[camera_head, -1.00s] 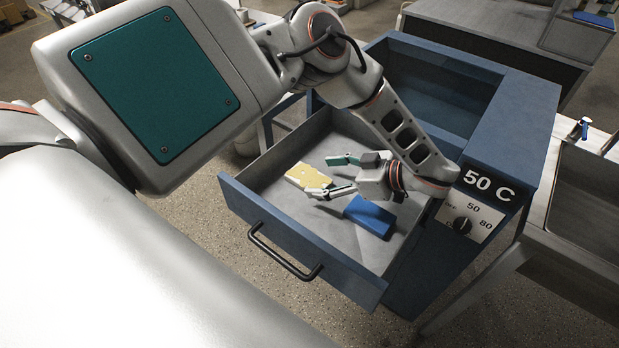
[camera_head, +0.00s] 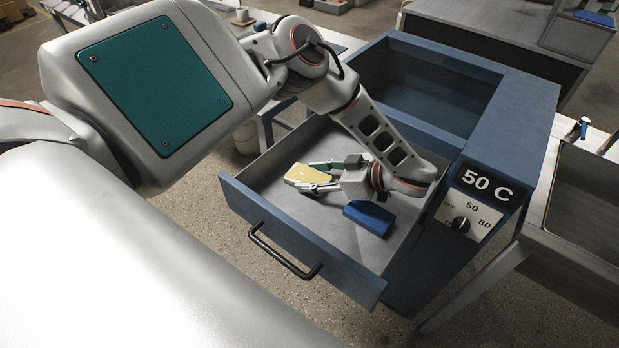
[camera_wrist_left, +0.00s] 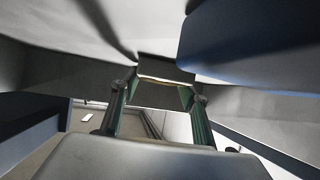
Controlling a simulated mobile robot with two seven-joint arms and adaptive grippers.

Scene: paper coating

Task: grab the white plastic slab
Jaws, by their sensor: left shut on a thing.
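A pale yellow slab with a whitish edge (camera_head: 304,173) is in the open drawer; no plainly white slab shows there. My left gripper (camera_head: 319,176) reaches into the drawer from the right side and is shut on this slab, one finger along each side. In the left wrist view, the slab's thin edge (camera_wrist_left: 160,80) spans between the two green-padded fingertips. I cannot tell whether the slab still touches the drawer floor. My right gripper is not in view.
A blue block (camera_head: 369,218) lies in the drawer (camera_head: 290,225) just in front of the gripper. The drawer belongs to a blue cabinet (camera_head: 535,110) with a "50 C" sign and dial (camera_head: 461,221). A sink (camera_head: 585,200) stands at right.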

